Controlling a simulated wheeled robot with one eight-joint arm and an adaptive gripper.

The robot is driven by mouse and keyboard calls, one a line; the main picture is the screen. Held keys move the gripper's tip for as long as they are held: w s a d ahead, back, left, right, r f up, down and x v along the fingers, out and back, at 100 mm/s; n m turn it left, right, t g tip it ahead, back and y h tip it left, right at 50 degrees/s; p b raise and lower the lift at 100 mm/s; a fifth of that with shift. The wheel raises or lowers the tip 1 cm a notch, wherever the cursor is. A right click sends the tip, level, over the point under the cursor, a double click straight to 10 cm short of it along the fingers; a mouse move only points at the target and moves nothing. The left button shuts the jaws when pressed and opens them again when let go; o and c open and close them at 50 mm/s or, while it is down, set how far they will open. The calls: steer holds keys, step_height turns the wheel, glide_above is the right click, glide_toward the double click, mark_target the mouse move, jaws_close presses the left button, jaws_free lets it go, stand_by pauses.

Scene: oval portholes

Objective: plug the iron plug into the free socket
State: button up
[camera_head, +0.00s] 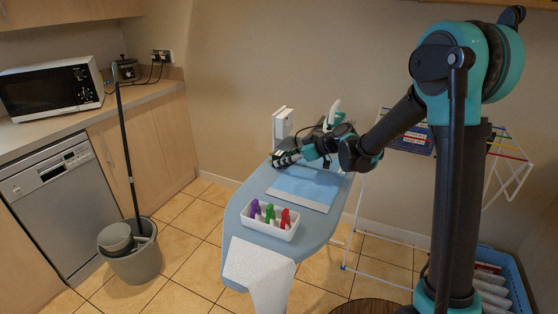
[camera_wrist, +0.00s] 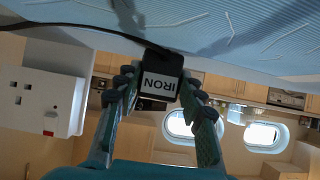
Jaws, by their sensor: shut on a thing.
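My gripper (camera_head: 287,158) is at the far end of the ironing board. It is shut on the iron plug (camera_wrist: 161,82), a black block with a white label reading IRON, held between both fingers in the wrist view. A black cord runs from the plug to the upper left there. A white socket (camera_wrist: 40,100) with empty pin holes and a red mark is left of the plug, apart from it. In the head view a white socket box (camera_head: 282,124) stands just behind my gripper. The white iron (camera_head: 335,115) stands upright behind my arm. The plug's pins are hidden.
A drying rack (camera_head: 395,235) stands behind at right. A wall socket (camera_head: 161,56) at left holds black plugs. A mop bucket (camera_head: 135,262) stands on the floor.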

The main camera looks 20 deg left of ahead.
steer(key=shift+r, duration=1.45)
steer(key=shift+d, duration=0.1)
